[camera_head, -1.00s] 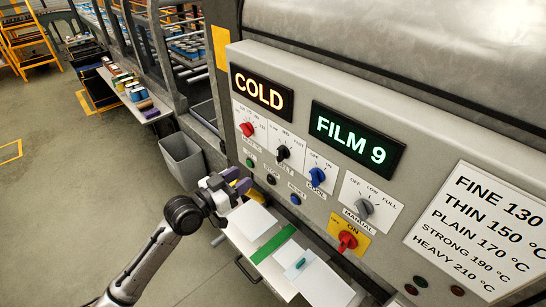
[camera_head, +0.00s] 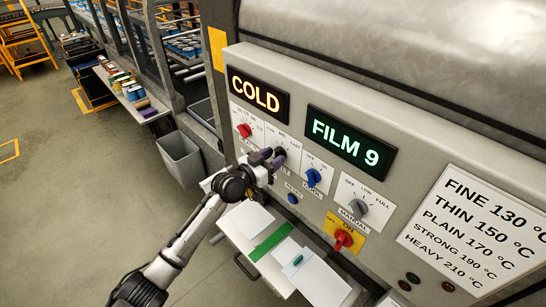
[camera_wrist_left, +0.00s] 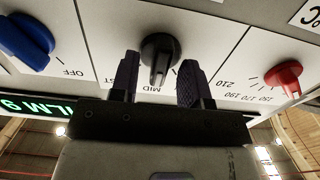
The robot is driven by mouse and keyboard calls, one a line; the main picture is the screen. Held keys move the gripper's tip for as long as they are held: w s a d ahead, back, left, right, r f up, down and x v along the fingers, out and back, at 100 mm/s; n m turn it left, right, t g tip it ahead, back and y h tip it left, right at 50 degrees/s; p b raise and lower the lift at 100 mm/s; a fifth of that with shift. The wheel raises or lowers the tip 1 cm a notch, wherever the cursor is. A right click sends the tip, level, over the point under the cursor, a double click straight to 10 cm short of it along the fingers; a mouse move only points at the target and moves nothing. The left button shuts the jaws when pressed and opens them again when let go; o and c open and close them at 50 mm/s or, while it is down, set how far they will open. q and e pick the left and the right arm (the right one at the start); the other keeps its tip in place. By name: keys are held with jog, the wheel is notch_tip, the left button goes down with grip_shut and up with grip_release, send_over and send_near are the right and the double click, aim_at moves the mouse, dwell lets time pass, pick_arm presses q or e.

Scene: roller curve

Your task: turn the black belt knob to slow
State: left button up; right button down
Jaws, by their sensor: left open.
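The black belt knob (camera_wrist_left: 160,52) shows in the left wrist view, its pointer towards the MID label. My left gripper (camera_wrist_left: 157,80) is open, with one dark finger on each side of the knob and visible gaps between them. Whether the fingertips reach past the knob's face is hard to tell. In the head view my left gripper (camera_head: 273,156) is at the panel and largely covers the black knob, between the red and blue knobs. My right gripper is not in view.
The red knob (camera_head: 244,130) and blue knob (camera_head: 313,177) flank the black one. The grey knob (camera_head: 358,207), red-on-yellow switch (camera_head: 343,239) and blue button (camera_head: 292,198) sit nearby. A shelf with papers (camera_head: 249,219) juts out below. Displays read COLD and FILM 9.

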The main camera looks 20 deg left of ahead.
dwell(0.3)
pick_arm(q)
grip_shut()
jog(key=shift+n, duration=0.4)
jog(key=n, duration=0.2)
jog(key=shift+w+n+b, duration=0.1)
jog(key=shift+n+b, duration=0.2)
jog(key=shift+n, duration=0.1)
jog(key=n, duration=0.3)
jog(key=shift+n, duration=0.8)
